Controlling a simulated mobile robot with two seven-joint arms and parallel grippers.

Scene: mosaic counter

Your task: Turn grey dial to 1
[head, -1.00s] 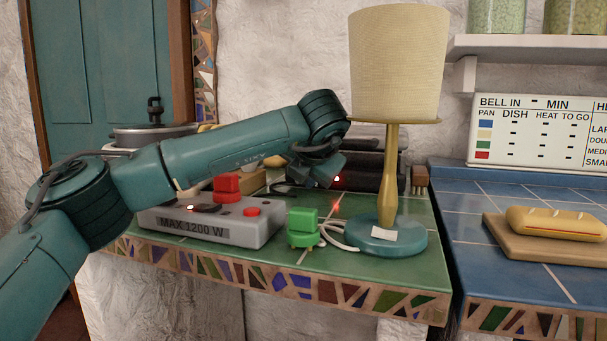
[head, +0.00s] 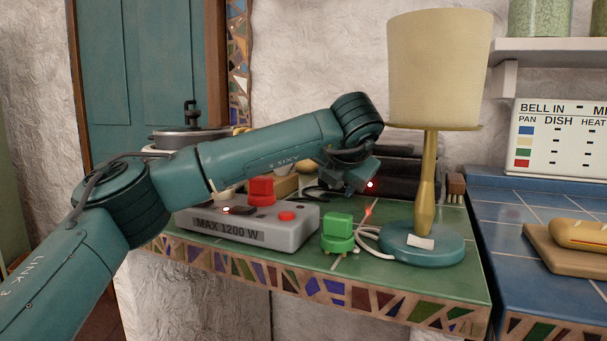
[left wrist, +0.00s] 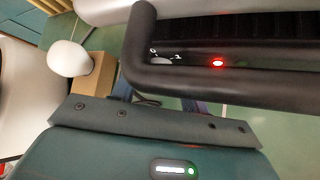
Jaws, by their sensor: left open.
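The grey dial (left wrist: 162,60) is small and sits beside the marks 0 and 1 on a black appliance (left wrist: 185,75) in the left wrist view. I cannot tell exactly where it points. The dark appliance (head: 412,165) also shows at the back of the green counter in the head view, partly behind my arm and the lamp. The dial is hidden there. My left gripper (head: 350,180) is in front of the appliance. In the wrist view the jaws (left wrist: 158,100) are open, mostly hidden by the hand, and apart from the dial.
A lamp (head: 428,190) stands on the counter right of the gripper. A grey power box (head: 285,234) with red buttons and a green plug (head: 338,232) lie in front. A black bar handle (left wrist: 235,88) runs close by the dial. A red light (left wrist: 217,63) glows.

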